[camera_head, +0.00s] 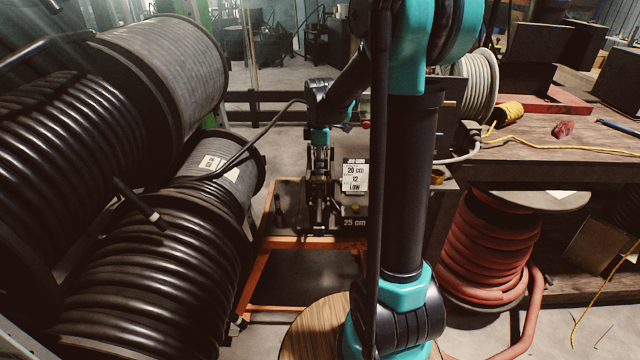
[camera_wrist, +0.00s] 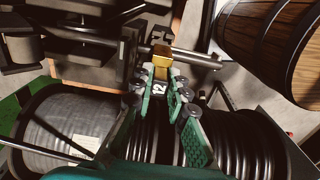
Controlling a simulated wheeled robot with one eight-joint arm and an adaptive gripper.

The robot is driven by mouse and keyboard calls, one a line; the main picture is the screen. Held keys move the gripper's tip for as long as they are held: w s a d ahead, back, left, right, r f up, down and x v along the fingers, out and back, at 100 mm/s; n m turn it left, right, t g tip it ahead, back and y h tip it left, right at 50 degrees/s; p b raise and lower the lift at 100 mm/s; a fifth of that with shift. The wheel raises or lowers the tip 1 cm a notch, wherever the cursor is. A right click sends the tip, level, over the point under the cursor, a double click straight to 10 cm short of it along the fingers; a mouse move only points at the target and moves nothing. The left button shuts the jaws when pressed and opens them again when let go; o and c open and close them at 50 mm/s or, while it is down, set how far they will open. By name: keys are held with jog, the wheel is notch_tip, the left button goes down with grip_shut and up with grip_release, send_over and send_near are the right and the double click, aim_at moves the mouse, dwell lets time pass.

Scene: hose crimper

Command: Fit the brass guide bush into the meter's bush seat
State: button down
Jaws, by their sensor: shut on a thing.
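My gripper (camera_wrist: 162,75) reaches in from the bottom of the wrist view, its teal fingers shut on the brass guide bush (camera_wrist: 162,53), a small brass block shape at the fingertips. In the head view my gripper (camera_head: 320,192) points down over the dark meter (camera_head: 328,222) on the orange-framed bench. The bush cannot be made out there. In the wrist view dark machine parts (camera_wrist: 85,55) and a grey rod (camera_wrist: 205,55) lie close around the bush. I cannot tell whether the bush touches them. The bush seat is not clearly visible.
Large reels of black hose (camera_head: 150,285) crowd the left. A job card (camera_head: 355,175) stands behind the meter's right side. A wooden workbench (camera_head: 550,160) and a red hose reel (camera_head: 487,245) are on the right. A wooden barrel (camera_wrist: 265,45) shows in the wrist view.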

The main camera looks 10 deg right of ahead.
jog(key=shift+f, duration=2.65)
jog(key=shift+f, duration=0.1)
jog(key=c, duration=1.5)
grip_release()
notch_tip(320, 180, up, 12)
jog(key=shift+f, duration=0.15)
jog(key=shift+s, duration=0.15)
jog(key=s+d+f+m+t, duration=0.1)
jog(key=s+f+m, duration=0.3)
jog(key=s, duration=0.3)
jog(key=s+d+f+m+t, duration=0.1)
jog(key=s+f+m, duration=0.4)
jog(key=s, duration=0.3)
jog(key=s+d+f+m+t, duration=0.2)
jog(key=s+f+m, duration=0.2)
jog(key=s+m, duration=0.2)
jog(key=shift+s+f+m, duration=0.3)
jog(key=shift+s+m, duration=0.1)
jog(key=shift+s, duration=0.5)
